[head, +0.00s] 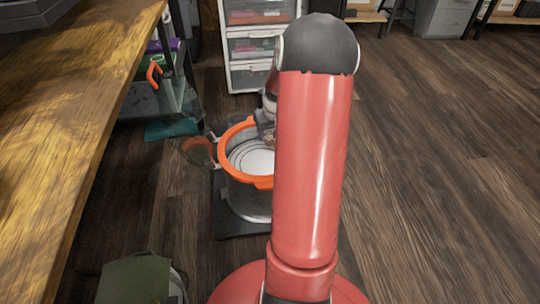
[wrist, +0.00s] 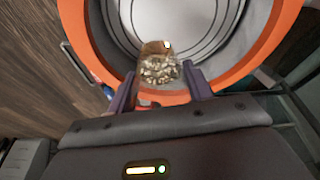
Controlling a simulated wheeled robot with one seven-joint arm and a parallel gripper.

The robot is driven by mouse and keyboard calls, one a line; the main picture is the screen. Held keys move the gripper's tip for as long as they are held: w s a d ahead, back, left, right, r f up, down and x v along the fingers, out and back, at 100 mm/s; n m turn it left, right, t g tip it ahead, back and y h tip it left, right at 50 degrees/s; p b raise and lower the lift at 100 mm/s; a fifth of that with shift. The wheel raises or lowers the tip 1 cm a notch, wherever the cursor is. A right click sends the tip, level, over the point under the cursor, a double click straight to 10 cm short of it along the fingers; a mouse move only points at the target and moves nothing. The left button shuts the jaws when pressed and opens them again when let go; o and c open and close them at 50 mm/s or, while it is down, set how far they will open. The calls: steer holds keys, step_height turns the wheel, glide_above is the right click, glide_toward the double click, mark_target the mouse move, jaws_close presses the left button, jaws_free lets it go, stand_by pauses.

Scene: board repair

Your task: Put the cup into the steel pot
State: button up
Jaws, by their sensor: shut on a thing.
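The steel pot (head: 246,200) stands on a dark base on the floor and has an orange rim. In the wrist view its orange rim (wrist: 262,62) and ringed inner bottom show beyond my gripper. My gripper (wrist: 160,88) is shut on the cup (wrist: 158,68), a clear brownish cup that looks to have small pale bits in it. The cup is over the near part of the pot's opening in the wrist view. In the head view my red arm hides most of the gripper and the pot's right side. I cannot tell how high the cup is above the pot's bottom.
A wooden table (head: 70,110) runs along the left, with a shelf (head: 150,100) beyond it. A white drawer unit (head: 257,45) stands behind the pot. A green thing (head: 135,278) is at the lower left. The wood floor (head: 440,170) at right is clear.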

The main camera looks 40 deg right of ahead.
step_height(320, 180, down, 10)
steer(key=shift+r+b, duration=0.25)
steer(key=shift+b, duration=0.6)
steer(key=shift+f, duration=0.2)
steer(key=o, duration=1)
